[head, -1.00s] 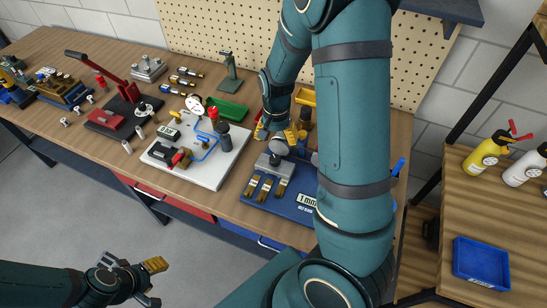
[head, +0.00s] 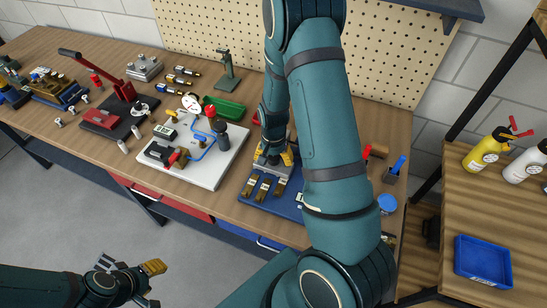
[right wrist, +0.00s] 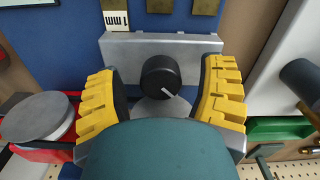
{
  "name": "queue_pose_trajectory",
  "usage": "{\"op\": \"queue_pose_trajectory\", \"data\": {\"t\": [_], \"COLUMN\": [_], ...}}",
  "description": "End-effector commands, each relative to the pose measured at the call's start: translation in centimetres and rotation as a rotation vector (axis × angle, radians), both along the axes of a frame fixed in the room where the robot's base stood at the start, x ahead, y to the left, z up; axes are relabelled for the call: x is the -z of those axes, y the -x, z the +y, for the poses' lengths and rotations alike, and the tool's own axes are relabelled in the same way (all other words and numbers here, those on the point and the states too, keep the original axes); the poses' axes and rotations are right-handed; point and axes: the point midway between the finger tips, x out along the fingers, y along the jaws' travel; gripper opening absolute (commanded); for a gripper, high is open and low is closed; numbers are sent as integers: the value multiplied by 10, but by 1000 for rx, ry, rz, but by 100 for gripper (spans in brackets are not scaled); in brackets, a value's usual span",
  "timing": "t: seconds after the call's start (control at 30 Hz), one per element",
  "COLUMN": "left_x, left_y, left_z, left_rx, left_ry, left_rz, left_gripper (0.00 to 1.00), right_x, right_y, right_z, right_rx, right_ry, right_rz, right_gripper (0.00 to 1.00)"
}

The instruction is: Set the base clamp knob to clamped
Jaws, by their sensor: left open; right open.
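The knob (right wrist: 159,76) is a black round dial with a white pointer line, in the right wrist view's middle. The line points to the lower right. It sits on a grey metal block (right wrist: 190,45) on a blue base plate (right wrist: 70,25), also seen in the head view (head: 293,200). My right gripper (right wrist: 160,88) is open, its yellow fingers on either side of the knob with gaps; in the head view it is low over the block (head: 273,158). My left gripper (head: 133,272) is open and empty at lower left, away from the bench. Clamp markings cannot be read.
A white board (head: 205,180) with a gauge and blue tubing stands left of the blue plate. A green tray (head: 225,108) lies behind it.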

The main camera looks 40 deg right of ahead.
Motion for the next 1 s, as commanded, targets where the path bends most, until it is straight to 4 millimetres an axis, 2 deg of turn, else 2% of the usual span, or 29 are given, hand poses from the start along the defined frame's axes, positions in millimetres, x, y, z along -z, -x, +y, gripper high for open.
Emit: {"op": "queue_pose_trajectory", "data": {"t": [0.03,0.17,0.2,0.23,0.67,1.0], "left_x": [0,0,0,0,-1,-6], "left_y": [0,0,0,0,0,0], "left_z": [0,0,0,0,0,0], "left_rx": [0,0,0,0,0,0], "left_ry": [0,0,0,0,0,1], "left_rz": [0,0,0,0,0,1], "left_gripper": [47,47,47,47,47,47], "right_x": [0,0,0,0,0,0], "right_y": [0,0,0,0,0,0], "right_z": [0,0,0,0,1,1], "right_rx": [0,0,0,0,77,336], "right_ry": [0,0,0,0,0,0], "right_rz": [0,0,0,0,1,3], "right_gripper": [68,22,8,2,1,1]}}
